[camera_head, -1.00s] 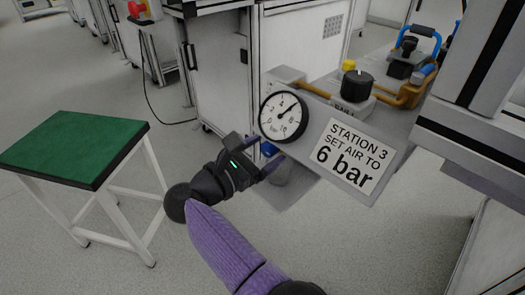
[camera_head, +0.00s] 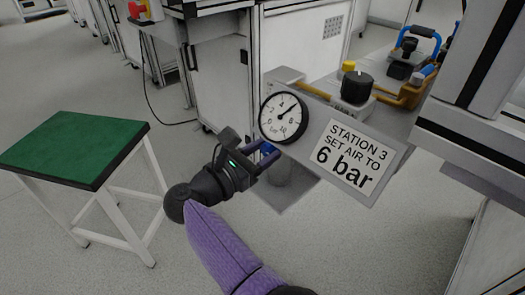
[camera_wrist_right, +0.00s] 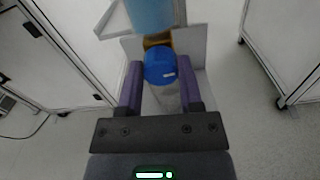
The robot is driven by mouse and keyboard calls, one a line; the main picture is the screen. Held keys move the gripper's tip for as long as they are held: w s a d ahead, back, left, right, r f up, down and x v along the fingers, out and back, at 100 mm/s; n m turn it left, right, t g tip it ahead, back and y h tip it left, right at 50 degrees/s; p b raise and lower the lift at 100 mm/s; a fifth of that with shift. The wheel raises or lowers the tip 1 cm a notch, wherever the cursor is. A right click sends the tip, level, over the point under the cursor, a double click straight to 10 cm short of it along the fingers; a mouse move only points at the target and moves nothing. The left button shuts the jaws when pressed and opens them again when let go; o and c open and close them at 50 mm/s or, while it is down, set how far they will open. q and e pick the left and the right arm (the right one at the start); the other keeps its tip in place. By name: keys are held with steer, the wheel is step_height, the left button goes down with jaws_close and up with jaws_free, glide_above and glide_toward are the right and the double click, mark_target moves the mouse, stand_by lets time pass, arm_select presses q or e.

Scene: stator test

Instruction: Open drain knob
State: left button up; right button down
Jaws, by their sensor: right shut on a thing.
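The drain knob (camera_wrist_right: 160,66) is a blue round cap with a small white mark, at the end of a pale cylindrical bowl (camera_wrist_right: 168,97) in the right wrist view. My right gripper (camera_wrist_right: 158,72) is shut on it, one purple finger on each side. In the head view the right gripper (camera_head: 265,155) reaches in below the pressure gauge (camera_head: 283,117), and the knob is mostly hidden behind its fingers. The gauge has a white dial and a black needle pointing to the upper right. My left gripper is not in view.
A sign (camera_head: 351,156) reading "STATION 3 SET AIR TO 6 bar" is on the grey panel right of the gauge. A black knob (camera_head: 357,86) stands above it. A green-topped stool (camera_head: 75,146) is at left. Open floor lies below the panel.

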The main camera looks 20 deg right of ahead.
steer(key=n, duration=0.4)
steer(key=shift+n, duration=0.8)
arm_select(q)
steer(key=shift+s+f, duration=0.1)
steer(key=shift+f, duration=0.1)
arm_select(e)
steer(key=shift+c, duration=1.5)
jaws_free()
steer(key=shift+w, duration=0.1)
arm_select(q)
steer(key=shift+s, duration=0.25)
arm_select(e)
steer(key=shift+o, duration=0.2)
